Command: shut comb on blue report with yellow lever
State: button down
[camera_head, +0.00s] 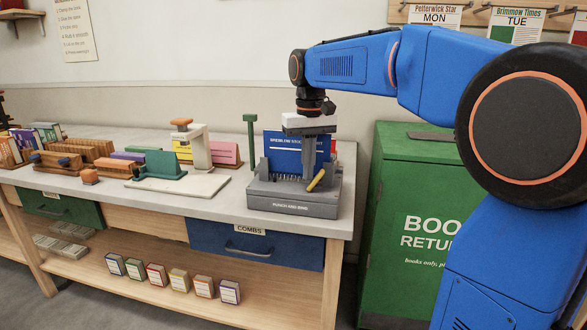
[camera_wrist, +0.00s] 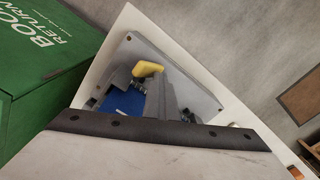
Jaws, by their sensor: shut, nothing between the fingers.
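The blue report (camera_head: 283,147) stands upright in the grey punch-and-bind machine (camera_head: 290,206) at the table's right end; part of its cover is hidden by my gripper. The yellow lever (camera_head: 316,181) is at the machine's front right and leans up to the right. My gripper (camera_head: 308,186) is shut and empty, pointing down with its tips right beside the lever; I cannot tell whether they touch. In the wrist view the yellow lever (camera_wrist: 149,69) shows just beyond the fingers (camera_wrist: 155,103), with a strip of the blue report (camera_wrist: 122,102) beside them. The comb is hard to make out.
A green-handled post (camera_head: 250,140) rises behind the machine's left side. A white stand with an orange-brown knob (camera_head: 181,123) and several booklets occupy the table further left. The green book return bin (camera_head: 400,190) stands close on the right. A blue combs drawer (camera_head: 255,244) is below.

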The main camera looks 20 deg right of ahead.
dwell(0.4)
jog(key=shift+w+a, duration=0.15)
jog(key=shift+a, duration=0.2)
jog(key=shift+r, duration=0.1)
notch_tip(320, 180, up, 10)
jog(key=shift+a, duration=0.15)
dwell(0.8)
jog(key=shift+w, duration=0.1)
jog(key=s+d+f+t, duration=0.2)
jog(key=s+f, duration=1.2)
jog(key=s, duration=0.1)
jog(key=s+d+f+t, duration=0.2)
jog(key=s+f, duration=1.2)
jog(key=shift+s+d+t, duration=0.35)
jog(key=shift+t, duration=0.05)
